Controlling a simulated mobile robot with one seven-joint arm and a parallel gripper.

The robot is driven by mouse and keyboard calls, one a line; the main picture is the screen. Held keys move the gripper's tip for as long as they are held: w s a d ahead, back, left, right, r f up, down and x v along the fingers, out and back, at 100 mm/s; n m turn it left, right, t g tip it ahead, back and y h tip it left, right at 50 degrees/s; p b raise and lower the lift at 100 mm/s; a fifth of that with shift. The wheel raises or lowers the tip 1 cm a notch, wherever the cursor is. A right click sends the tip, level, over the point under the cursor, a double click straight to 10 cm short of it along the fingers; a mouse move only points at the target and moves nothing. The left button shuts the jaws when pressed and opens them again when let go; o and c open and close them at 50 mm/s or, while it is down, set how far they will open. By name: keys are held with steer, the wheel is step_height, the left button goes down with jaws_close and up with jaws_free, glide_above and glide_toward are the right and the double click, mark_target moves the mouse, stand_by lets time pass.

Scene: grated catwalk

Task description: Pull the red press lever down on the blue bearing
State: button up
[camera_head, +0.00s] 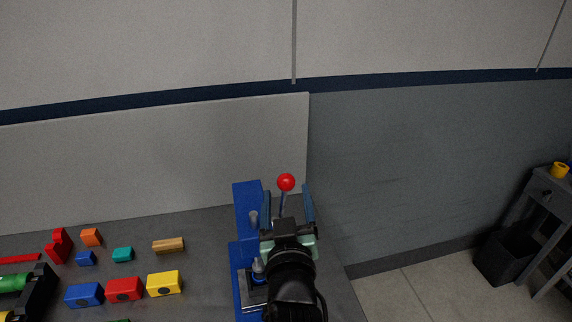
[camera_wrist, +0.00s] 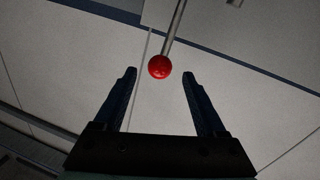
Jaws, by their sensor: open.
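The press is a blue frame (camera_head: 246,206) at the right end of the grey bench. Its lever is a thin metal rod with a red ball knob (camera_head: 286,182), raised upright. My gripper (camera_head: 287,196) is in front of the press, its two blue fingers on either side of the lever. In the wrist view my gripper (camera_wrist: 160,76) is open, and the red knob (camera_wrist: 159,67) lies between and slightly beyond the fingertips, touching neither in that view. The rod (camera_wrist: 174,28) runs up from the knob.
Coloured blocks, among them a yellow block (camera_head: 164,284) and a wooden block (camera_head: 168,245), lie on the bench (camera_head: 205,262) left of the press. A grey panel (camera_head: 160,160) stands behind. A black bin (camera_head: 505,257) and a grey stand (camera_head: 545,215) are far right.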

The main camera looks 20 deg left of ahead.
steer(key=shift+p+x, duration=1.2)
steer(key=shift+x, duration=2.7)
steer(key=shift+c, duration=0.2)
jaws_close()
